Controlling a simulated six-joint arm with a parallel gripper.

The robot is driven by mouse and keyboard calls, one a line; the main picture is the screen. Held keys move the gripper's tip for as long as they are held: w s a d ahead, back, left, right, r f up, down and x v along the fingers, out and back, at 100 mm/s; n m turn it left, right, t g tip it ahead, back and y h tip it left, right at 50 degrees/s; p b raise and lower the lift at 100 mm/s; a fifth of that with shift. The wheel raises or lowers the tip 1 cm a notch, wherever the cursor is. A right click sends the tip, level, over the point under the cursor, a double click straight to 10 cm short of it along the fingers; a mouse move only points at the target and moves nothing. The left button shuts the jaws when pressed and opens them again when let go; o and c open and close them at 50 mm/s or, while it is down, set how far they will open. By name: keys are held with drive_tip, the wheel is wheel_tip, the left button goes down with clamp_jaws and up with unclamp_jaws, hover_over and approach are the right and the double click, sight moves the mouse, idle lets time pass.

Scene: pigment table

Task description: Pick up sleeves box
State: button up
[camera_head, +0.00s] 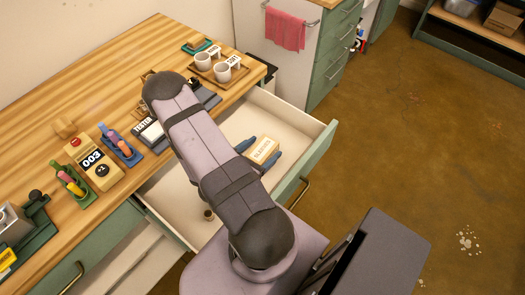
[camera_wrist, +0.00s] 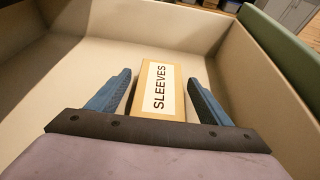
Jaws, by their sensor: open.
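The sleeves box (camera_wrist: 160,92) is a small tan box with a white label reading "SLEEVES". It lies flat on the floor of the open drawer (camera_head: 285,110); in the head view the box (camera_head: 263,150) shows just beyond my forearm. My gripper (camera_wrist: 161,90) is open, with one blue finger on each side of the box. A gap shows between the box and each finger. In the head view my gripper (camera_head: 260,153) is low inside the drawer, with the wrist hidden behind my arm. The near end of the box is hidden by the gripper body.
Drawer walls surround the gripper, with the green drawer front (camera_head: 305,165) on the right. A small round dark item (camera_head: 209,215) lies in the drawer's near part. The wooden table (camera_head: 85,95) holds a tester, bottle racks and a tray (camera_head: 232,75) with white cups.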

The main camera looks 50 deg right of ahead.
sight(263, 149)
drive_tip(key=shift+c, duration=0.3)
drive_tip(key=c, duration=1.2)
drive_tip(key=shift+o, duration=0.2)
drive_tip(key=shift+r, duration=0.1)
drive_tip(key=shift+r, duration=4.9)
